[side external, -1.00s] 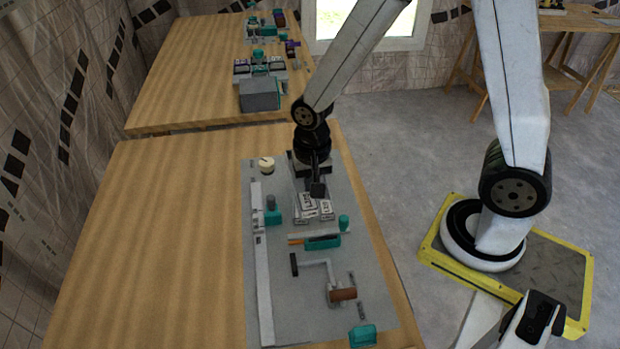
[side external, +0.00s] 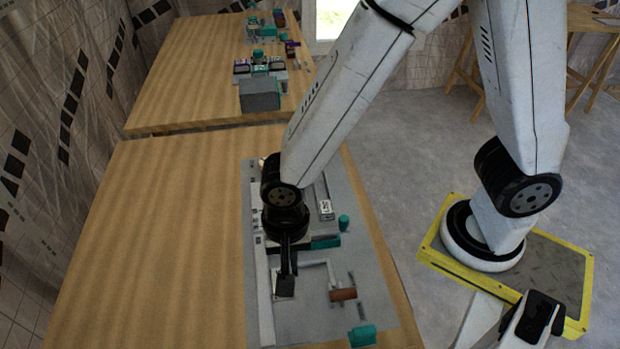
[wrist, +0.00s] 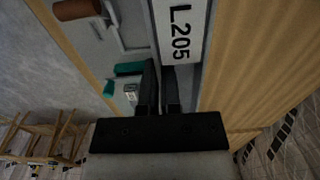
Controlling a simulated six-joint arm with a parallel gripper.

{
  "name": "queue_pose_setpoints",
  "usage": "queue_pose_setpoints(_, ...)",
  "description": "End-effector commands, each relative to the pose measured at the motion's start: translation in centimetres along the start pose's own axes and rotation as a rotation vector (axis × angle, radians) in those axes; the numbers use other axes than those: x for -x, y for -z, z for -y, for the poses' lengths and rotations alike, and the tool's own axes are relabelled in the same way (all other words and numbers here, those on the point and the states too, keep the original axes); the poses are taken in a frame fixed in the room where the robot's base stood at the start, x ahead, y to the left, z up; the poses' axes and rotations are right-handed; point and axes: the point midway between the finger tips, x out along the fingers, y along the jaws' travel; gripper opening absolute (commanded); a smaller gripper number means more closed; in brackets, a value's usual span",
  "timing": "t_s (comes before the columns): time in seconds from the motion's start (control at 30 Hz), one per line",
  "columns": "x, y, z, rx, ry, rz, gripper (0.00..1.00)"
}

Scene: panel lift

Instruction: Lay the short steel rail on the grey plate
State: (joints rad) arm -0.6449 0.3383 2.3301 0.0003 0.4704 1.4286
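My gripper (side external: 286,274) is over the left part of the large grey plate (side external: 380,285), which lies on the wooden table. Its fingers are close together. A grey piece (side external: 285,287), wider than the fingers, shows at the tips; I take it for the short steel rail.
A long pale rail (side external: 264,310) runs along the plate's left edge. A brown cylinder (side external: 343,295), teal blocks (side external: 362,336) and a labelled piece (side external: 325,209) are to the right. The wooden table (side external: 150,260) is bare on the left.

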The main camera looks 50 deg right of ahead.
Motion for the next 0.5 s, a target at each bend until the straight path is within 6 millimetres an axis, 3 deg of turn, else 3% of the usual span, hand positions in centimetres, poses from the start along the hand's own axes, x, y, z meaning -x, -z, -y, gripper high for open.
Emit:
queue_pose_setpoints(0.3, -3.5, 0.1, -0.1, -0.002, -0.005, 0.001, 0.00)
queue_pose_setpoints(0.5, -4.4, 0.2, -0.1, -0.002, -0.002, 0.000, 0.00)
